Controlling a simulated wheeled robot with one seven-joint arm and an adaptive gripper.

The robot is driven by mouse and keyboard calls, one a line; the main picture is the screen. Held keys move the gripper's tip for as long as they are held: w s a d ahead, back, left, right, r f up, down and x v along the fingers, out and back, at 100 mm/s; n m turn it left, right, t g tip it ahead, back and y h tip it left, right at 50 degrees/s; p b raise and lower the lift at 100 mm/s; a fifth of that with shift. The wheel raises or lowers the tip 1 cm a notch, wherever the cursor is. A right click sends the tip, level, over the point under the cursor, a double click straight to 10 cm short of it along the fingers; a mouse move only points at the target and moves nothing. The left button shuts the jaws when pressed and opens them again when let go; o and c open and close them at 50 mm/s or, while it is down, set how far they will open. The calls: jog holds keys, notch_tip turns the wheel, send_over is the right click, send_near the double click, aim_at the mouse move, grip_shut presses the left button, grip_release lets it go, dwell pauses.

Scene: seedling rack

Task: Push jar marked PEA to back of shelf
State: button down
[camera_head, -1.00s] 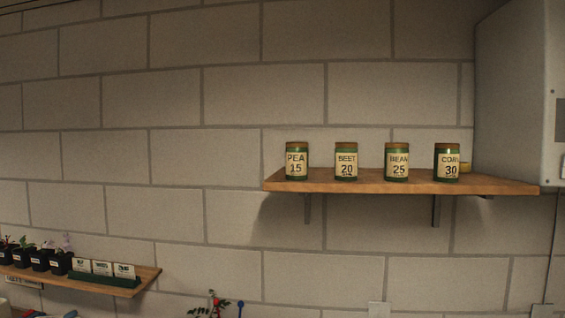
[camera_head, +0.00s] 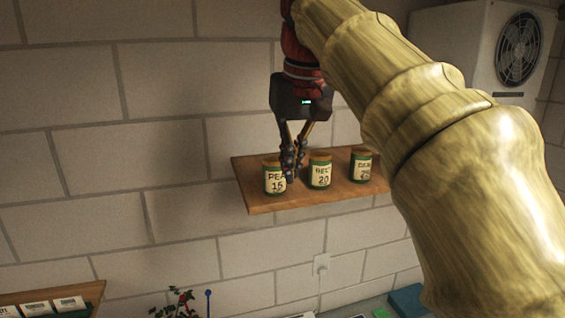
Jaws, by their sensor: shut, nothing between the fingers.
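The jar marked PEA 15 (camera_head: 272,181) stands upright near the left end of the wooden wall shelf (camera_head: 262,204). It is green with a cream label and a brown lid. My gripper (camera_head: 290,176) points down, shut and empty, at the right side of the PEA jar, and its fingers hide part of that jar's right edge. I cannot tell whether they touch it. The jar marked BEET 20 (camera_head: 320,172) stands just right of my fingers.
The BEAN 25 jar (camera_head: 361,166) stands further right, and my arm hides the shelf's right part. A grey fan unit (camera_head: 505,45) is at the upper right. A lower shelf (camera_head: 62,291) with cards is at lower left. A plant (camera_head: 180,301) is below.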

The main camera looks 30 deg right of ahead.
aim_at(274, 175)
jog(key=w+f, duration=0.2)
jog(key=w+d+f+p, duration=0.1)
jog(key=w+f, duration=0.1)
jog(key=f, duration=0.1)
jog(key=w+d+f, duration=0.1)
jog(key=w+f, duration=0.1)
jog(key=f, duration=0.1)
jog(key=shift+w+d, duration=0.1)
jog(key=shift+w, duration=0.25)
jog(key=shift+w+d, duration=0.1)
